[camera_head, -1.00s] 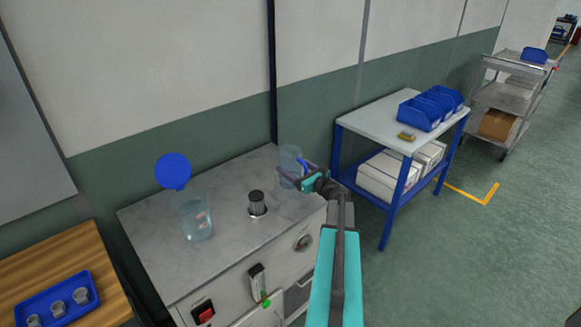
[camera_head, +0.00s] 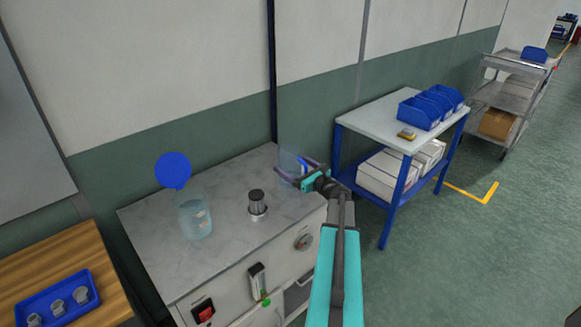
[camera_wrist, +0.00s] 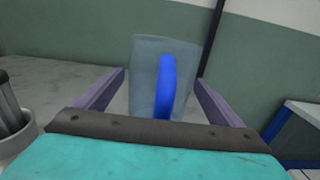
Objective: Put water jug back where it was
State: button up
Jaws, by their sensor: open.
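The water jug (camera_head: 288,160) is clear, with a blue handle. It is at the right back corner of the marble-topped cabinet (camera_head: 225,235). My gripper (camera_head: 296,170) is open at the jug, its fingers spread apart. In the wrist view the jug (camera_wrist: 145,75) appears upright between the two fingers (camera_wrist: 160,90), its blue handle (camera_wrist: 167,85) facing me. The jug's base is hidden behind my gripper there, so its contact with the top is not clear.
A clear vessel (camera_head: 195,218) stands left on the cabinet, with a blue disc (camera_head: 173,170) above it. A dark ribbed burner-like post (camera_head: 257,202) stands mid-top. A blue-legged table (camera_head: 375,122) is right. A wooden table with a blue tray (camera_head: 45,308) is left.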

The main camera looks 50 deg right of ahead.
jog(key=s+b, duration=0.1)
jog(key=s, duration=0.3)
jog(key=s+b, duration=0.1)
jog(key=s, duration=0.3)
jog(key=s+a+b, duration=0.1)
jog(key=s, duration=0.3)
dwell(0.8)
